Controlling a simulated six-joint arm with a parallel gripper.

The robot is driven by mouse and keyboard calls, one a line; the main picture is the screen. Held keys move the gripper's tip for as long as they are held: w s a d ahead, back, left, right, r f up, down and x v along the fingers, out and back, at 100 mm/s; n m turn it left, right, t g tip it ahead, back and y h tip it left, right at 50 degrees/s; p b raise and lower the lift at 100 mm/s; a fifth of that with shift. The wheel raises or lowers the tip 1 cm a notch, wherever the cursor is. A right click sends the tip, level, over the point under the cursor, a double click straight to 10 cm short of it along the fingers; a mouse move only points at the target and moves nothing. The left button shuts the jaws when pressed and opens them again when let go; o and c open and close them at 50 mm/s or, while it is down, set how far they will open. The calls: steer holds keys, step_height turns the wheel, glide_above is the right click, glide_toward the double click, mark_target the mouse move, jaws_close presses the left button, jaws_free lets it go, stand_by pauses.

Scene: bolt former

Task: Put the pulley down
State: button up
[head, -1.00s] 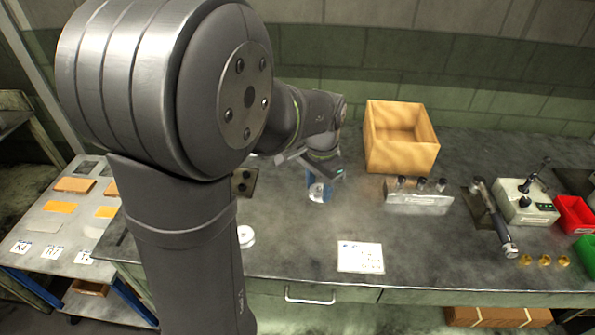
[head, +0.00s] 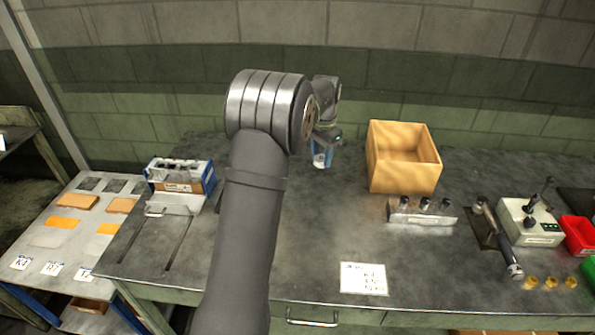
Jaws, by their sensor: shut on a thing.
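My gripper (head: 322,150) is at the far middle of the workbench, left of the wooden box, with its blue fingers pointing down. It is shut on a small pale, silvery round thing, which looks like the pulley (head: 319,160). The pulley is small in the picture and partly covered by the fingers. I cannot tell whether it touches the bench top or hangs just above it. My arm covers part of the bench in the middle left.
An open wooden box (head: 403,178) stands right of my gripper. A metal block with black-topped pegs (head: 421,213) lies before it. A blue-and-white fixture (head: 180,176) stands at the bench's left. A white card (head: 363,278) lies near the front edge. The bench (head: 330,225) around the middle is clear.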

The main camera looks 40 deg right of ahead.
steer(key=w+f, duration=0.1)
steer(key=w, duration=0.2)
steer(key=w+a+f, duration=0.1)
steer(key=w+f, duration=0.1)
steer(key=w, duration=0.1)
steer(key=w+f, duration=0.2)
steer(key=shift+w+a+f, duration=0.2)
steer(key=shift+w+a, duration=0.2)
steer(key=shift+f, duration=2)
steer(key=shift+f, duration=0.2)
steer(key=o, duration=1)
steer(key=shift+r, duration=0.1)
step_height(320, 180, up, 12)
